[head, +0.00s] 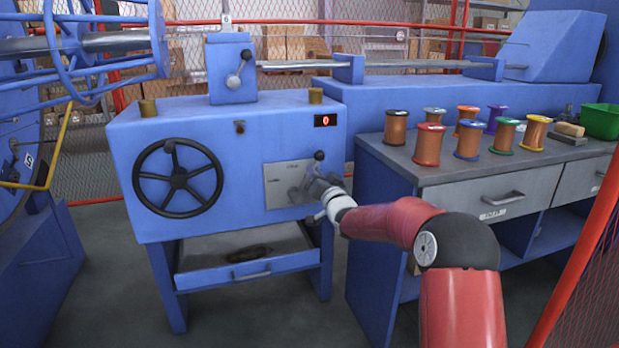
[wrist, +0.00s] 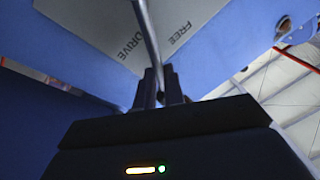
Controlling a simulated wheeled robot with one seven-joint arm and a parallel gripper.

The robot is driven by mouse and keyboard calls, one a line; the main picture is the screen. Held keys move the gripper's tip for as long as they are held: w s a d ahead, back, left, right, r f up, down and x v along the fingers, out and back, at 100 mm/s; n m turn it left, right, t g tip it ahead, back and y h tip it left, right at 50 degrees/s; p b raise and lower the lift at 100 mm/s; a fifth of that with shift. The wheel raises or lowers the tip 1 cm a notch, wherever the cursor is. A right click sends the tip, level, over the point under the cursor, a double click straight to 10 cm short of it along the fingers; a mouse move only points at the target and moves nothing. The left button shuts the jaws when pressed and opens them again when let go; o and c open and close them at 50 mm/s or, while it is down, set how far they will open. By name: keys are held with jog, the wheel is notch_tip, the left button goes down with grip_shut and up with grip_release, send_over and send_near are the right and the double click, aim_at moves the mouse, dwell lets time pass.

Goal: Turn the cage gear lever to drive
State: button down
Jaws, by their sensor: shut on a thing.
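The grey lever plate (head: 289,184) is on the front of the blue gear housing, and my gripper covers its right part. In the wrist view the plate (wrist: 95,22) carries the words DRIVE and FREE. The thin metal cage gear lever (wrist: 148,32) runs between the two words. A dark round knob (head: 319,155) shows just above my gripper (head: 312,184) in the head view. In the wrist view the two dark fingers of my gripper (wrist: 158,88) are closed around the lever rod. The lever's pivot is hidden.
A black handwheel (head: 178,192) is left of the plate. An open drawer (head: 247,272) juts out below. A workbench (head: 425,170) with several wire spools stands close on the right. Red mesh fencing (head: 590,260) is at the right edge.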

jog(key=shift+w+d+f+m, duration=0.1)
jog(key=shift+d+f+m, duration=0.3)
jog(key=shift+m, duration=0.3)
jog(key=shift+h+b, duration=0.3)
jog(key=c, duration=1.5)
grip_release()
jog(key=shift+d, duration=0.1)
jog(key=v, duration=0.7)
jog(key=shift+s+d+f, duration=0.1)
jog(key=shift+s+f, duration=0.05)
jog(key=shift+s, duration=0.25)
